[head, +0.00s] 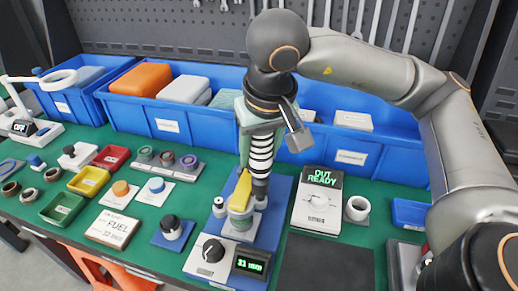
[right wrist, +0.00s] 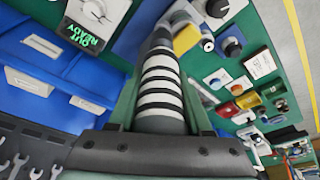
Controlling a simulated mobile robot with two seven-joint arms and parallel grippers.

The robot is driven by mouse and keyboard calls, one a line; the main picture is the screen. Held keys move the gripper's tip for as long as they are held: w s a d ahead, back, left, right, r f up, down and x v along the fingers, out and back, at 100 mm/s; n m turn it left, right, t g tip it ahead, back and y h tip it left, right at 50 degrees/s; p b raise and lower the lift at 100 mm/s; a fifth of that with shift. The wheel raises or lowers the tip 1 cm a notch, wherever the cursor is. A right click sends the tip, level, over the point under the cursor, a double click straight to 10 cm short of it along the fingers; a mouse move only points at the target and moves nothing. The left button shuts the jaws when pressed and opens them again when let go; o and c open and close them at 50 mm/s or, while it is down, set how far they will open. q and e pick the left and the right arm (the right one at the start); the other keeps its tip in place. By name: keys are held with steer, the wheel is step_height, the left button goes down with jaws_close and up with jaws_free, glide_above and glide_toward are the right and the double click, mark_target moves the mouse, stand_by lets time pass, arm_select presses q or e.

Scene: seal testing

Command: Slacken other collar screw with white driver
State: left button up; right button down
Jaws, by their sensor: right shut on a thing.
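My right gripper (head: 262,132) is shut on the driver (head: 261,150), whose handle has white and black bands. The banded handle also runs up between the fingers in the right wrist view (right wrist: 160,85). The driver points down, its dark lower end (head: 260,187) beside a yellow part (head: 241,192) on the blue test rig (head: 268,232). A pale round fitting (head: 240,222) sits below the yellow part. The collar screw and the driver's tip are too small or hidden to make out, so I cannot tell whether they touch. My left gripper is not in view.
The rig carries a dial (head: 213,250) and a display reading about 31 mm (head: 250,264). A white unit reading "OUT READY" (head: 318,205) stands close on the right. Blue bins (head: 290,150) line the back. Small parts and trays crowd the left; a dark mat (head: 325,264) lies clear at front right.

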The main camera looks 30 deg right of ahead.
steer(key=shift+f+b, duration=0.95)
steer(key=shift+b, duration=0.05)
stand_by(0.7)
steer(key=shift+s, duration=0.1)
stand_by(0.8)
steer(key=shift+r, duration=0.1)
steer(key=shift+r+p, duration=2.35)
steer(key=shift+r, duration=1.25)
